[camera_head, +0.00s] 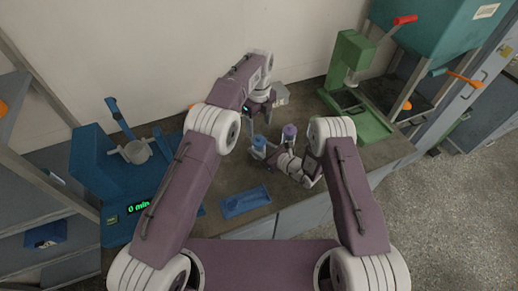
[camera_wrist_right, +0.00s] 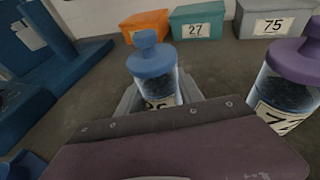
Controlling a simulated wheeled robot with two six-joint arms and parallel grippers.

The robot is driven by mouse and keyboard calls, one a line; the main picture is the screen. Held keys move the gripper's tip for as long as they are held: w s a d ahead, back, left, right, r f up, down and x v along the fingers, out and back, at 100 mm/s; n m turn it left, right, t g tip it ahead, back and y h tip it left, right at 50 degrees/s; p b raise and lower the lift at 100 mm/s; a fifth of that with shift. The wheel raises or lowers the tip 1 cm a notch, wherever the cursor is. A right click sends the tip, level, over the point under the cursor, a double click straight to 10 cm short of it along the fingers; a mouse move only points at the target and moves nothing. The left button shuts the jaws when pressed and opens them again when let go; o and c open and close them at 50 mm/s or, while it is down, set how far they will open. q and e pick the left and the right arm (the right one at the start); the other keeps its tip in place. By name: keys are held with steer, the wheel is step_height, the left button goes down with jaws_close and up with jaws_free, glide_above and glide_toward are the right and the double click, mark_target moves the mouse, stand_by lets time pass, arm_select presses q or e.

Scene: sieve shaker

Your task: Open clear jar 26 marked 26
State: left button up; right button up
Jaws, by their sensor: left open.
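The clear jar marked 26 (camera_wrist_right: 160,92) stands upright with its blue knobbed lid (camera_wrist_right: 152,61) on and dark contents inside; its label is partly hidden by my right gripper. In the head view its blue lid (camera_head: 258,142) shows beside my right gripper (camera_head: 263,154). The right gripper's grey fingers lie on both sides of the jar, low down; I cannot tell whether they press on it. My left gripper (camera_head: 262,111) is open and empty, pointing down behind and above the jar.
A purple-lidded jar (camera_head: 289,132) marked 7-something stands close to the right. Orange, teal (camera_wrist_right: 196,22) and grey (camera_wrist_right: 275,20) boxes line the wall. A blue tray (camera_head: 245,202) lies in front. A blue machine (camera_head: 100,165) stands left, a green press (camera_head: 350,75) right.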

jaws_close()
arm_select(q)
steer(key=shift+o, duration=1)
steer(key=shift+w+d+n, duration=0.1)
steer(key=shift+w+n, duration=0.05)
steer(key=shift+n, duration=0.15)
steer(key=shift+s+d+f+n+h, duration=0.25)
steer(key=shift+d+f+n, duration=0.1)
steer(key=shift+d+n, duration=0.1)
steer(key=shift+s+d+f+n+h, duration=0.15)
steer(key=shift+d+f+n+h, duration=0.1)
steer(key=shift+d+f+n, duration=0.15)
steer(key=n+h, duration=0.1)
steer(key=n, duration=0.2)
arm_select(e)
steer(key=shift+a, duration=0.1)
arm_select(q)
steer(key=n+h, duration=0.3)
steer(key=n, duration=0.2)
glide_toward(260, 136)
steer(key=shift+t, duration=0.3)
steer(key=x, duration=1)
steer(key=shift+s+a+f, duration=0.1)
steer(key=shift+s, duration=0.25)
steer(key=shift+y, duration=0.3)
jaws_close()
